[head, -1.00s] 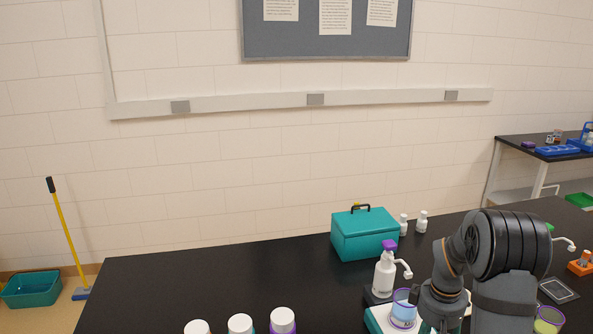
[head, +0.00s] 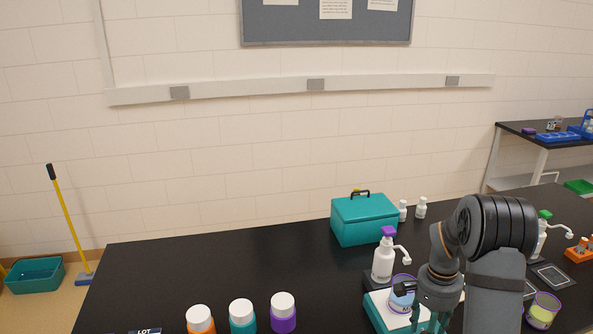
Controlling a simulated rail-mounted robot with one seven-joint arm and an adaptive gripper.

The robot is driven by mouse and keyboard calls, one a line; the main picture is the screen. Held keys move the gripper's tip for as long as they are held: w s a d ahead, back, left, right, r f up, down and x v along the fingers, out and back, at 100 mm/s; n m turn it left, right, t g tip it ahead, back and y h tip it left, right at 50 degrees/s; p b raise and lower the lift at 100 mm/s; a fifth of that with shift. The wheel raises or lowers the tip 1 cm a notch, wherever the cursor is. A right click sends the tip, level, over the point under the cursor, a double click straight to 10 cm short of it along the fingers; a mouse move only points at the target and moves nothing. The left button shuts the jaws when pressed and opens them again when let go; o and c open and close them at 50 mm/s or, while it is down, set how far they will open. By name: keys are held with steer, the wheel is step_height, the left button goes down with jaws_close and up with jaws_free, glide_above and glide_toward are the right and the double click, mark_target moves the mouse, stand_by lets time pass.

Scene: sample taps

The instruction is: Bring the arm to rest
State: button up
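My arm reaches down at the right of the head view. My gripper (head: 430,318) points down at the bottom edge, over or in front of a white-topped teal stand (head: 381,312). Its fingertips run into the picture's edge, so I cannot tell whether it is open or shut. A clear cup with a purple rim and blue contents (head: 401,294) stands on the stand just left of my gripper, partly covered by it. I cannot tell whether they touch. A white tap bottle with a purple top (head: 383,259) stands behind the cup.
A teal box (head: 364,222) and two small white bottles (head: 420,208) stand behind. Three white-capped jars (head: 242,313) stand at front left. Right of my arm are a yellow-filled cup (head: 542,311), a green-topped tap bottle (head: 543,235) and an orange rack (head: 580,249). The bench's left middle is clear.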

steer(key=m+p, duration=0.1)
steer(key=m, duration=0.4)
steer(key=shift+r+p, duration=0.15)
steer(key=shift+p, duration=0.2)
steer(key=shift+d+m+p, duration=0.1)
steer(key=shift+m+p, duration=0.5)
steer(key=shift+m, duration=1.3)
steer(key=shift+f, duration=0.2)
steer(key=n+b, duration=0.2)
steer(key=n, duration=0.2)
steer(key=shift+f, duration=0.1)
steer(key=n+b, duration=0.1)
steer(key=n, duration=0.3)
steer(key=n+b, duration=0.1)
steer(key=n, duration=0.7)
steer(key=shift+n, duration=0.4)
